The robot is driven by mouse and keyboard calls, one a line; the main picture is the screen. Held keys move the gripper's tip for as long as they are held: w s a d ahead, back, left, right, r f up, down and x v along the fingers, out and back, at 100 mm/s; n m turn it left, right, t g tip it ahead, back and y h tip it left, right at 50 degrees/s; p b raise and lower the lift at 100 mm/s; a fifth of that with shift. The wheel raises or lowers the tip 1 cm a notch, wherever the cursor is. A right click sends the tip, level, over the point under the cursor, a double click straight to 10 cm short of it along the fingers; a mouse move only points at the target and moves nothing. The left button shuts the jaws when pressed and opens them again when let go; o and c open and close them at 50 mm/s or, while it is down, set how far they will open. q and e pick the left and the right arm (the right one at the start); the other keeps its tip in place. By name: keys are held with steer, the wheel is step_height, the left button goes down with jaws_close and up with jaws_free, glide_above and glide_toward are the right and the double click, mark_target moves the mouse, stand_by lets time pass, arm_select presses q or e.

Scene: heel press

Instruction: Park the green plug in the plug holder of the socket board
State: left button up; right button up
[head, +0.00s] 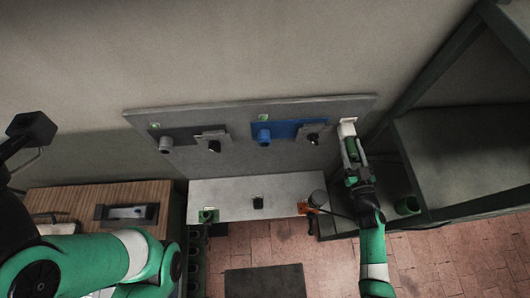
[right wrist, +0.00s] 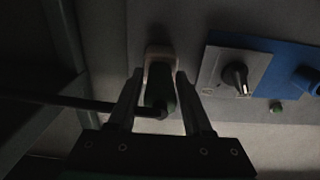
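The grey socket board (head: 225,117) is fixed along the wall. The pale plug holder (head: 347,128) is at its right end and also shows in the right wrist view (right wrist: 158,51). The green plug (right wrist: 160,88) is at the mouth of the holder, its front end hidden there, so I cannot tell how deep it sits. My right gripper (right wrist: 160,76) has one finger on each side of the plug; whether the fingers press on it is unclear in the dark. A dark cable (right wrist: 85,103) runs left from the plug. My left gripper's fingers do not show.
A blue socket panel (head: 285,130) with a dark knob (head: 313,138) is left of the holder. A dark grey panel (head: 185,134) sits further left. A white shelf (head: 230,190) is below the board. A dark frame with shelves (head: 440,150) stands close on the right.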

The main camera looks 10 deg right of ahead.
steer(key=shift+o, duration=1.2)
steer(key=shift+s, duration=0.15)
steer(key=s+p, duration=0.1)
steer(key=s, duration=0.3)
steer(key=shift+s+p, duration=0.15)
steer(key=shift+p, duration=0.2)
glide_toward(354, 158)
steer(key=shift+w+d+f, duration=0.1)
steer(key=shift+w+f, duration=0.1)
steer(key=shift+w, duration=0.75)
